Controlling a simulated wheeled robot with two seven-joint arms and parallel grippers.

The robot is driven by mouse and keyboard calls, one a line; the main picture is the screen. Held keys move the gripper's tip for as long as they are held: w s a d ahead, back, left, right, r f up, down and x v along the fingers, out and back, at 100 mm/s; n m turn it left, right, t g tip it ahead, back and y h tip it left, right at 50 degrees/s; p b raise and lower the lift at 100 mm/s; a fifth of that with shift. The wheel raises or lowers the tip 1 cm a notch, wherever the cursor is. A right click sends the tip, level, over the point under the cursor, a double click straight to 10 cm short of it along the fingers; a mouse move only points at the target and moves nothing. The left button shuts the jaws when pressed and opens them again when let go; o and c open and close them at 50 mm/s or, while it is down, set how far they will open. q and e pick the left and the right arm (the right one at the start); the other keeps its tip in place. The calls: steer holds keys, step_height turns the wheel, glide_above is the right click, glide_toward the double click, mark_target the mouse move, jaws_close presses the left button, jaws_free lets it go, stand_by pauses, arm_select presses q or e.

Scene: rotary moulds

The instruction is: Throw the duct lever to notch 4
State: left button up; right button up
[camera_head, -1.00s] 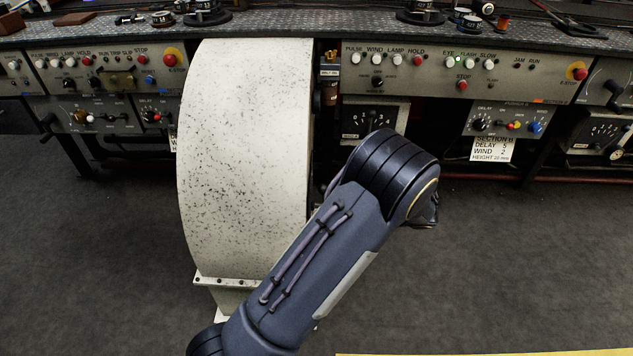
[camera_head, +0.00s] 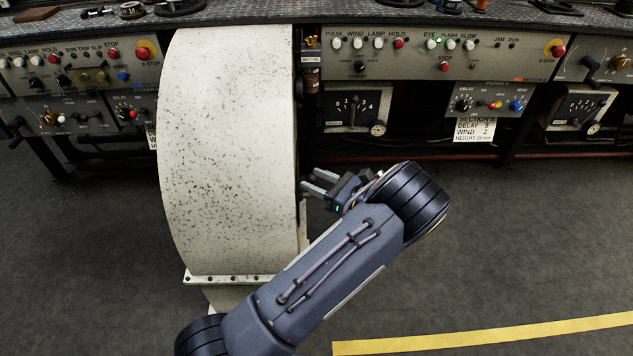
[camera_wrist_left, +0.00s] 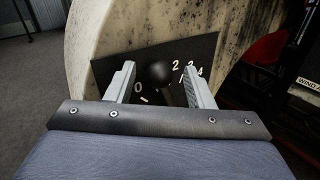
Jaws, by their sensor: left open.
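The duct lever shows in the left wrist view as a black ball knob (camera_wrist_left: 158,74) on a dark notch plate (camera_wrist_left: 112,70). The plate carries white figures; 0, 2, 3 and 4 are readable, and the knob covers the place between 0 and 2. My left gripper (camera_wrist_left: 158,69) is open, with one finger on each side of the knob in the picture; I see no contact. In the head view my left gripper (camera_head: 309,183) points left at the right side of the white speckled duct (camera_head: 230,150), where the lever is hidden. My right gripper is out of view.
A console bench with buttons and dials (camera_head: 440,65) runs along the back. A small dial panel (camera_head: 352,108) sits right of the duct. Open grey floor (camera_head: 530,240) lies at the right, with a yellow line (camera_head: 480,336) in front.

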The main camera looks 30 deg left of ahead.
arm_select(q)
steer(key=shift+a, duration=0.1)
jaws_close()
stand_by(0.3)
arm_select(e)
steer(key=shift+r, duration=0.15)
